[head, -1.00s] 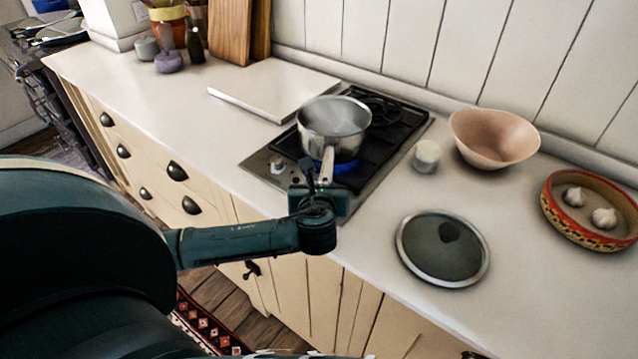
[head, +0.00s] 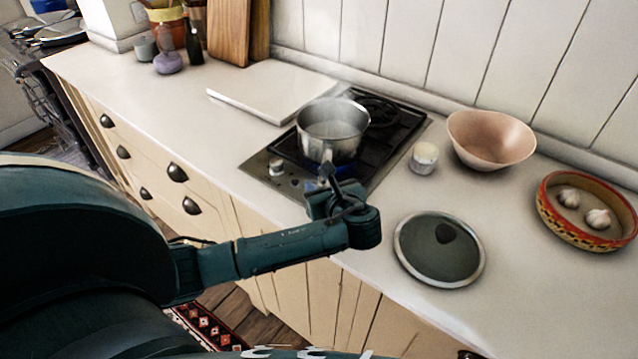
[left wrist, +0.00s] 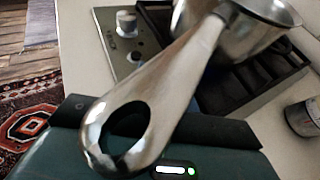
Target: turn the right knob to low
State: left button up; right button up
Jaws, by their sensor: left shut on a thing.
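The hob (head: 262,158) is set in the counter, with a pale knob (head: 276,167) at its front left, also in the left wrist view (left wrist: 127,22). I cannot make out a right knob; my gripper and the pan handle cover part of the front panel. A steel saucepan (head: 333,128) is over the front of the hob; whether it rests there I cannot tell. My left gripper (head: 328,185) is shut on the saucepan's handle (left wrist: 165,85), which lies between its dark fingers in the left wrist view. My right gripper is not in view.
A glass lid (head: 440,250) lies on the counter right of the hob. A white board (head: 270,90) lies left of the hob.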

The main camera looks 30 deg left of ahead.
pick_arm(q)
jog(key=n+g, duration=0.1)
jog(key=g, duration=0.1)
jog(key=n+g+y, duration=0.1)
jog(key=n+g, duration=0.1)
jog(key=n+g+y, duration=0.1)
jog(key=n+g, duration=0.1)
jog(key=shift+w+d+f, duration=0.1)
jog(key=shift+w+d, duration=0.1)
jog(key=shift+w, duration=0.1)
jog(key=shift+w+n+g, duration=0.15)
jog(key=shift+n+g, duration=1.55)
jog(key=shift+a+g, duration=0.1)
jog(key=shift+g, duration=0.2)
jog(key=o, duration=1)
jog(key=shift+c, duration=0.2)
jog(key=shift+w, duration=0.15)
